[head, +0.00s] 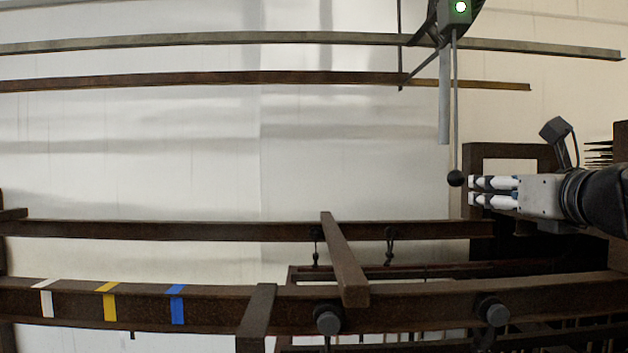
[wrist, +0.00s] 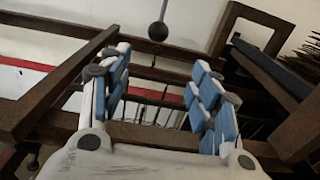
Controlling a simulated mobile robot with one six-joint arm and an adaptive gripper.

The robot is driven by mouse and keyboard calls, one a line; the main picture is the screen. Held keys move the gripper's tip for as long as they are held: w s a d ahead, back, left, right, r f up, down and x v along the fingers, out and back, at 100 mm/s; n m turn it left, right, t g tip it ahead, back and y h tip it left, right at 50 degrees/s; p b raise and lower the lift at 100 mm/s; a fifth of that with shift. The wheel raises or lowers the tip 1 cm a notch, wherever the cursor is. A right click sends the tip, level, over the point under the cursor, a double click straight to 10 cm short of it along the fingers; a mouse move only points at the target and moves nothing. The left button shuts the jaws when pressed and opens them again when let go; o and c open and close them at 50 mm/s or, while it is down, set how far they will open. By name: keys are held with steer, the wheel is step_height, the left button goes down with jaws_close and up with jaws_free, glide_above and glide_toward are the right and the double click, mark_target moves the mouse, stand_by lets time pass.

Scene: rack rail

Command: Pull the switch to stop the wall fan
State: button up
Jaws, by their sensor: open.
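My gripper (head: 472,191) is just right of the ball and slightly lower, pointing left. In the wrist view the ball (wrist: 158,31) hangs beyond the fingertips, between their lines. My gripper (wrist: 160,75) is open, with nothing between its fingers.
A brown rail with white, yellow and blue bands (head: 140,303) runs across the bottom, with a crossbar (head: 345,262) and round knobs. A dark frame (head: 480,152) stands behind my gripper. Two long rails cross the upper wall. The wall area left of the ball is clear.

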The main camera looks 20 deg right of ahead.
mark_target(460, 179)
steer(key=p+x, duration=0.1)
steer(key=x, duration=0.3)
steer(key=r+p+x, duration=0.1)
steer(key=x, duration=0.3)
steer(key=a+p+x, duration=0.1)
steer(key=x, duration=0.4)
steer(key=shift+w+d+r+p, duration=0.1)
steer(key=shift+w+r+p, duration=0.1)
steer(key=shift+r+p, duration=0.15)
steer(key=shift+c, duration=0.2)
steer(key=c, duration=1.1)
